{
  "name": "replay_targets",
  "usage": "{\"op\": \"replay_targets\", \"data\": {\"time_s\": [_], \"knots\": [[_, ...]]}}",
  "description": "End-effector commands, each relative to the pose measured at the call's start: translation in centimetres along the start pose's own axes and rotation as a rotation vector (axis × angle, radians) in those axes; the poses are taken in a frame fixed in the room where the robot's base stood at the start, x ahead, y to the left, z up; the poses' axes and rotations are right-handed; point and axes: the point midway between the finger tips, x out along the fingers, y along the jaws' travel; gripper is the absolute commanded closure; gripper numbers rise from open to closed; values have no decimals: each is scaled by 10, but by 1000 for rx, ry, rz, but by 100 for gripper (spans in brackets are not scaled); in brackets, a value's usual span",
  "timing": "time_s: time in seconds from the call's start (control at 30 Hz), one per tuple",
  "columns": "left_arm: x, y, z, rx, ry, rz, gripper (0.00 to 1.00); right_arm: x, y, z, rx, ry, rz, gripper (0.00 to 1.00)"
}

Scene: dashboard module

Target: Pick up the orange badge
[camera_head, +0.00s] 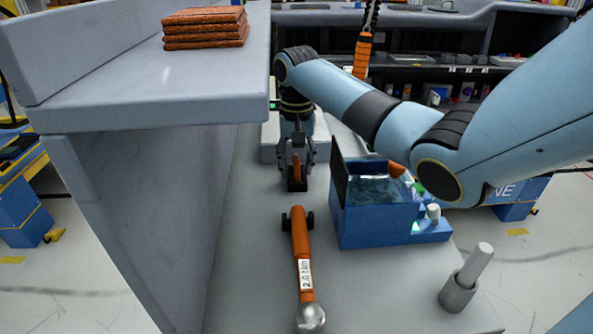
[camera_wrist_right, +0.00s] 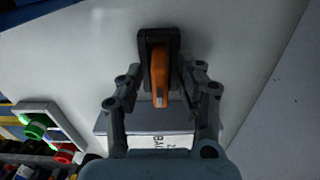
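The orange badge (camera_wrist_right: 160,68) stands upright in a dark holder (camera_wrist_right: 146,42). In the head view a small strip of the badge (camera_head: 296,166) shows above the holder (camera_head: 297,185) on the grey worktop. My right gripper (camera_head: 297,158) points down over it. In the right wrist view the two fingers of my right gripper (camera_wrist_right: 166,78) stand on either side of the badge. They look spread, with a gap to the badge; contact is not clearly visible. My left gripper is out of view.
An orange-handled torque tool (camera_head: 301,235) lies in front of the holder. A blue box (camera_head: 375,225) stands to its right, and a grey cup with a peg (camera_head: 460,290) stands front right. A raised grey shelf (camera_head: 150,90) bearing brown slabs (camera_head: 204,30) rises at left.

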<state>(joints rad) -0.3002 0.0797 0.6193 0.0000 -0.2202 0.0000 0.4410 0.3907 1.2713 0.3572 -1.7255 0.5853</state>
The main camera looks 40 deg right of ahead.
Motion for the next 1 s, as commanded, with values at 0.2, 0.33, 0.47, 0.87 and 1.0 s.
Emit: {"op": "replay_targets", "data": {"time_s": [0.2,0.33,0.47,0.87,1.0], "knots": [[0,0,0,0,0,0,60,0,0,0,0,0,0,94],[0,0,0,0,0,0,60,0,0,0,0,0,0,100],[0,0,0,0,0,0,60,0,0,0,0,0,0,100],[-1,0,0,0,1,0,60,-28,0,-2,1,5,0,100],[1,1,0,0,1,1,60,-49,12,-11,4,5,4,100]]}}
